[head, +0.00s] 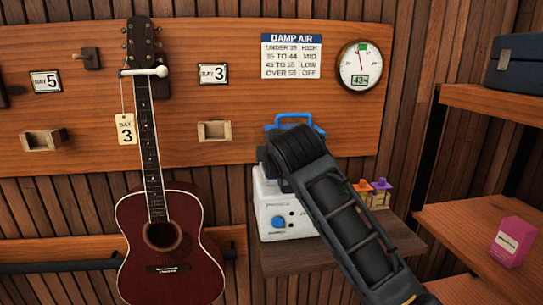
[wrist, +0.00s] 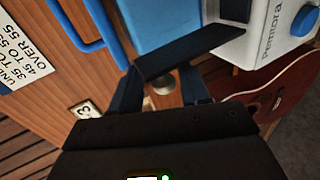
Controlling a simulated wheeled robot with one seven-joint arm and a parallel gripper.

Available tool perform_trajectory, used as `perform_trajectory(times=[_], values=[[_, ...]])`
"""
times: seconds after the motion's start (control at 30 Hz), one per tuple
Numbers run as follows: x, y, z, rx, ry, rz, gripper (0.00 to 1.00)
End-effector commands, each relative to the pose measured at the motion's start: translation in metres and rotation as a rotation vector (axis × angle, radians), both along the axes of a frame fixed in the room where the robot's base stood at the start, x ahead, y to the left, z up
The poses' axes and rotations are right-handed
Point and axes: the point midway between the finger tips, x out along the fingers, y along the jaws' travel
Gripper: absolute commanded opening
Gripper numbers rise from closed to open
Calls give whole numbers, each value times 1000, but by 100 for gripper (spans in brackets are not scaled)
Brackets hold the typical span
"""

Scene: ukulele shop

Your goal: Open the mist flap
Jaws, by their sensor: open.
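The humidifier is a white box (head: 268,205) with a blue knob and a blue top handle (head: 294,120), standing on a small shelf. In the wrist view its white body (wrist: 262,42), blue top (wrist: 158,20), handle (wrist: 92,22) and knob (wrist: 306,20) show close up. My gripper (wrist: 162,88) is open, its dark fingers apart beside the humidifier's top. A dark flat bar (wrist: 190,55) crosses just beyond the fingers; I cannot tell whether it is the mist flap. In the head view my arm hides the fingertips and part of the humidifier.
A red guitar (head: 165,250) hangs left of the humidifier. Small colourful bottles (head: 373,192) stand on the shelf (head: 400,236) right of my arm. A gauge (head: 361,66) and a damp air chart (head: 291,56) are on the wall board. A pink box (head: 513,241) is on the right shelf.

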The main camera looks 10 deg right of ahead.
Motion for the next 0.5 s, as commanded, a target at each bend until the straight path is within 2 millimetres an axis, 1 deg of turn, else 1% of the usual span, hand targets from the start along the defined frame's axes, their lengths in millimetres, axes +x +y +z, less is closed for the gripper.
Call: perform_trajectory(times=[0.3, 0.4, 0.5], values=[[-43, -1, 17, 2, -4, 1, 46], [-55, -1, 22, 2, -3, 1, 46], [-63, -1, 26, 1, -3, 2, 46]])
